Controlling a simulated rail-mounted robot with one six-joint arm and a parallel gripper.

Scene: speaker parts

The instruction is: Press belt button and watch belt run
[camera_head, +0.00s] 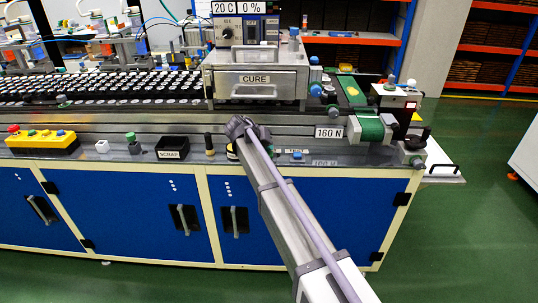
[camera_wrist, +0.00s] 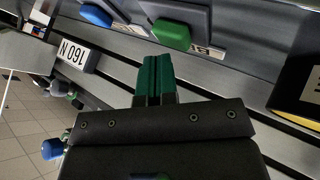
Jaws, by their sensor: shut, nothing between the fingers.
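A green button (camera_wrist: 172,34) on a grey block shows at the top of the wrist view, with a partly covered, upside-down label beside it. A blue button (camera_wrist: 95,15) sits left of it; a small blue piece also shows right of my arm in the head view (camera_head: 297,154). My gripper (camera_wrist: 157,62) is shut and empty, its green fingers pointing toward the green button. The fingertips appear just short of the button, but I cannot tell whether they touch. In the head view my arm hides the fingers and green button. The green belt (camera_head: 352,90) lies right of the CURE box.
The CURE box (camera_head: 257,80) stands behind my arm. Left along the bench front are a black SCRAP bin (camera_head: 172,148), a green-topped knob (camera_head: 132,143) and a yellow control box (camera_head: 42,141). A 160 N sign (camera_head: 328,132) is right of my arm.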

